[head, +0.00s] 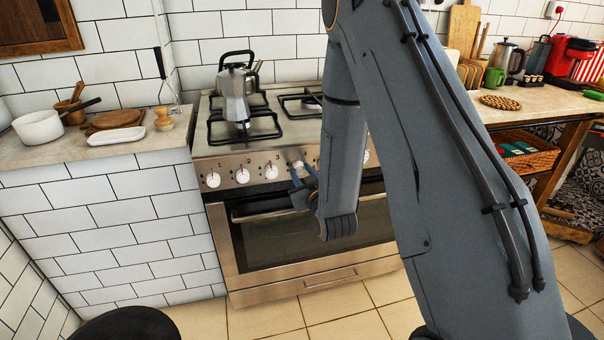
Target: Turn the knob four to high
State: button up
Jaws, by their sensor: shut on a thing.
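The stove front (228,187) carries a row of white knobs. Those marked 1 (213,180), 2 (242,175) and 3 (271,171) are in plain view. Knob four (297,165) is the one to the right of knob 3, partly covered by my gripper. My gripper (299,171) is at the panel from below right, with its fingers shut on knob four. The knob's pointer and the high mark are too small and hidden to read. Another knob (366,156) shows right of my arm.
The oven handle (265,214) runs just below the knobs. A moka pot (237,92) and a kettle stand on the left burners. A white pot (38,128) sits on the left counter. The floor before the oven is clear.

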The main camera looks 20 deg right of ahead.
jog(key=o, duration=1)
jog(key=shift+o, duration=0.2)
jog(key=shift+s, duration=0.1)
jog(key=s, duration=0.7)
jog(key=shift+s+d+r, duration=0.15)
jog(key=shift+s+r, duration=0.15)
jog(key=shift+r, duration=0.1)
